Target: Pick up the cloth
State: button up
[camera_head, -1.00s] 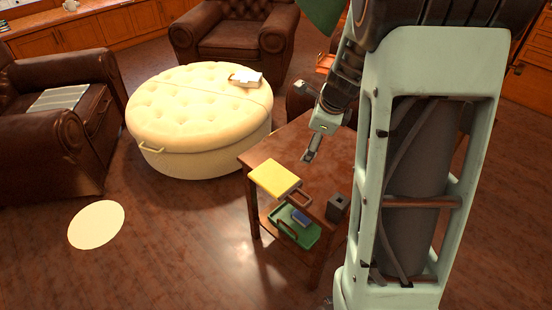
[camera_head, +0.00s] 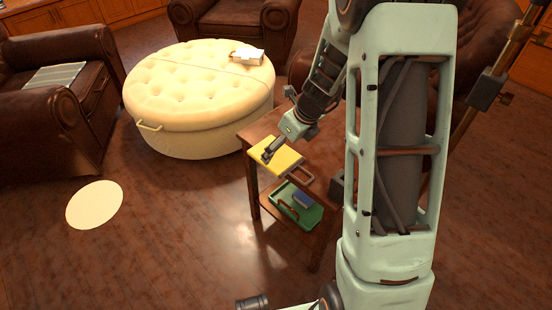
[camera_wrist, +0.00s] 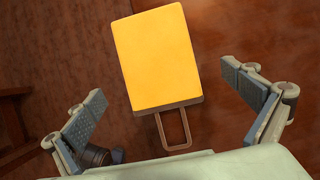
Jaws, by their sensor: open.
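Any gap in height is hard to judge.
The side table (camera_head: 262,131) has a lower shelf with a green tray (camera_head: 310,217) holding a blue object. A dark box (camera_head: 337,188) is near the table's right. A cream ottoman (camera_head: 190,140) stands behind left. A striped grey cloth (camera_head: 55,75) lies on the left armchair.

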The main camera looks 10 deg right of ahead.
aim_at(278, 156)
jog(key=x, duration=0.2)
jog(key=b+x, duration=0.1)
jog(key=x, duration=0.1)
jog(key=shift+s+f+b, duration=0.1)
jog(key=shift+s+b, duration=0.1)
jog(key=shift+b, duration=0.1)
jog(key=shift+c, duration=0.3)
jog(key=c, duration=1.1)
jog(key=shift+r, duration=0.25)
